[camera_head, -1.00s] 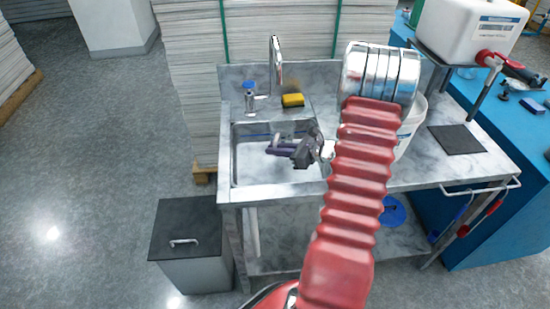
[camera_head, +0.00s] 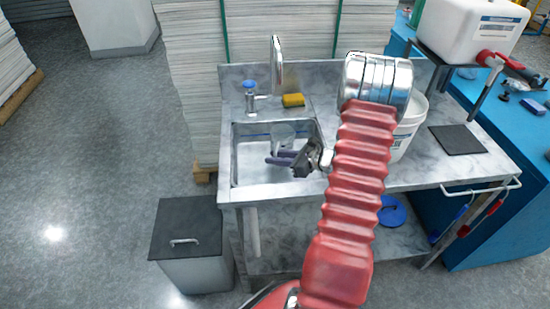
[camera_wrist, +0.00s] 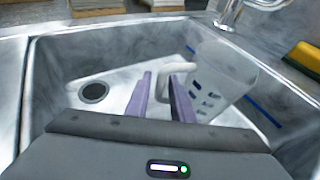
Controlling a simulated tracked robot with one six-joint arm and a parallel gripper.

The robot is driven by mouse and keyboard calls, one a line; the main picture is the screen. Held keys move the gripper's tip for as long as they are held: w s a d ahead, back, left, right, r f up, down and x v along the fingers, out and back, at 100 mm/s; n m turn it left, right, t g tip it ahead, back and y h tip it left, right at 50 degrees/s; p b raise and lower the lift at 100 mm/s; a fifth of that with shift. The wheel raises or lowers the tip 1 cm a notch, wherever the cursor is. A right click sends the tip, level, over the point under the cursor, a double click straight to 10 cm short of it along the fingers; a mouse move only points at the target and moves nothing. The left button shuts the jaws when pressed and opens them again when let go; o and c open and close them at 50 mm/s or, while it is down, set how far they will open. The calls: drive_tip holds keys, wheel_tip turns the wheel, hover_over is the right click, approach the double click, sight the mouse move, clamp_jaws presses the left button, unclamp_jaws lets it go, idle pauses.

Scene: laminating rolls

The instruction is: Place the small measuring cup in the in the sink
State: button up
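The small measuring cup (camera_wrist: 222,75) is clear plastic with dark markings and a pale handle. It is within the sink basin (camera_head: 250,165), towards the back right, and also shows in the head view (camera_head: 283,132) just behind my fingers. My gripper (camera_head: 278,158) reaches into the basin from the right. In the wrist view its purple fingers (camera_wrist: 160,97) are apart, with the cup's handle at the gap between them. The fingers do not look closed on it. I cannot tell whether the cup's base rests on the basin floor.
A tap (camera_head: 277,65) and a yellow sponge (camera_head: 293,100) are behind the basin. A white bucket (camera_head: 408,130) stands on the counter to the right, partly behind my arm. A dark mat (camera_head: 457,139) lies farther right. The basin's left part, with the drain (camera_wrist: 93,93), is clear.

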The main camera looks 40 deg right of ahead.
drive_tip(key=shift+o, duration=0.7)
drive_tip(key=shift+r, duration=0.1)
drive_tip(key=v, duration=1.2)
drive_tip(key=a+r+n+g+y, duration=0.1)
drive_tip(key=a+r+n+g, duration=0.5)
drive_tip(key=a, duration=0.6)
drive_tip(key=a+r+n+g+y, duration=0.15)
drive_tip(key=a+r+n, duration=0.25)
drive_tip(key=a+n, duration=0.65)
drive_tip(key=s+a+r+n+h, duration=0.7)
drive_tip(key=s+a+r+n, duration=0.3)
drive_tip(key=a+n, duration=0.4)
drive_tip(key=shift+r+n, duration=0.3)
drive_tip(key=shift+n, duration=0.35)
